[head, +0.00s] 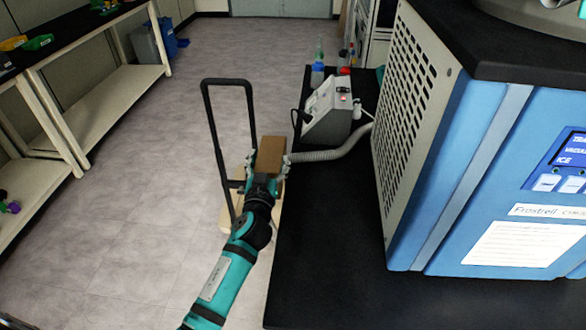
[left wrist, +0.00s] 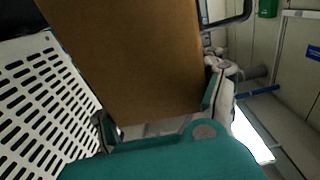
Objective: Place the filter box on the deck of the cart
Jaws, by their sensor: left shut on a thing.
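The filter box (head: 270,155) is a brown cardboard box. My left gripper (head: 265,175) is shut on it and holds it in the air near the left edge of the black bench. In the left wrist view the box (left wrist: 130,60) fills the upper middle, between the fingers of my left gripper (left wrist: 160,118). The cart has a black upright handle (head: 228,85) and a pale tan deck (head: 228,217). The deck is partly hidden behind my left arm, and the box appears above and beyond its visible part. My right gripper is not in view.
The blue freeze dryer (head: 480,170) stands on the black bench (head: 330,270) at the right. A grey device (head: 331,108) with a corrugated hose (head: 330,154) and bottles (head: 317,75) stand behind the box. Shelves (head: 60,110) line the left; the floor between is clear.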

